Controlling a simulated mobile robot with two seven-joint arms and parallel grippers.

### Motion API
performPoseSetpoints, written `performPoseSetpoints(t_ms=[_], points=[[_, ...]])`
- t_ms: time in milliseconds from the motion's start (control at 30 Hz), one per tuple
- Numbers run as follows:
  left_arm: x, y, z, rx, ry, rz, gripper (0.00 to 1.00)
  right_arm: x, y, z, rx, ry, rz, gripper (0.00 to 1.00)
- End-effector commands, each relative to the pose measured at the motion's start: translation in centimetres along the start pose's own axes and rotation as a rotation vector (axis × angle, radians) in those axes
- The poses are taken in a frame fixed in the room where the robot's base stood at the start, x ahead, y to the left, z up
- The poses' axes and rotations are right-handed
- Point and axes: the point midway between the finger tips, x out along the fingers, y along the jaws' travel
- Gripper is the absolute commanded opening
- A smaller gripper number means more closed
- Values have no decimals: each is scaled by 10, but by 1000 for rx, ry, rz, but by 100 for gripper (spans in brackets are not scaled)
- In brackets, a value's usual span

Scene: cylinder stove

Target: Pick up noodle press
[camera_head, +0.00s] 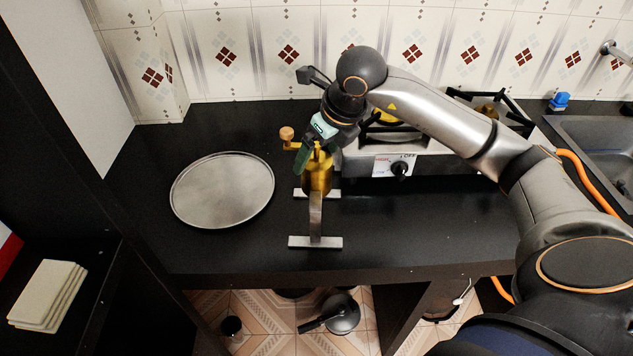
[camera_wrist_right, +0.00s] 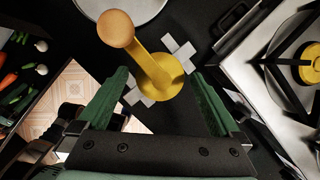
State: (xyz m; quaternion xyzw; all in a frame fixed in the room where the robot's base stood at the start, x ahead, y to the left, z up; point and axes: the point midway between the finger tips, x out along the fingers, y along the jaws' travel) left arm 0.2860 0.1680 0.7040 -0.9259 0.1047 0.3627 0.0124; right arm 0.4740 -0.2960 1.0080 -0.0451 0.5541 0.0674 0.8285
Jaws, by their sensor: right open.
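The noodle press is a brass-coloured cylinder (camera_head: 317,178) on a grey metal stand, upright on the black counter. Its crank arm with a round wooden knob points left in the head view. In the wrist view the noodle press (camera_wrist_right: 160,78) shows from above, its knob toward the top. My right gripper (camera_head: 312,160) is over the top of the press. In the wrist view the right gripper (camera_wrist_right: 160,95) is open, with one green finger on either side of the brass body. I cannot tell whether the fingers touch it. My left gripper is not in view.
A round metal plate (camera_head: 222,190) lies left of the press. A gas stove (camera_head: 400,165) stands close on its right, with a sink (camera_head: 590,150) at far right. The counter's front edge (camera_head: 400,268) is below the press. Bare counter lies front right.

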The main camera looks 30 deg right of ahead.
Motion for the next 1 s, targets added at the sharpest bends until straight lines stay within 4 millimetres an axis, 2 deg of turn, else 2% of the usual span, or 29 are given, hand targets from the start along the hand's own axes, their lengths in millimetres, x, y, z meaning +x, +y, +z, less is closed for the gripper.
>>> performPoseSetpoints(t_ms=[133,400,1000], points=[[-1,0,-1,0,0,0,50,15,0,0,2,1,0,100],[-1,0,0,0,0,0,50,18,0,0,0,-1,0,99],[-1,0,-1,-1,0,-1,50,17,0,0,1,-1,0,31]])
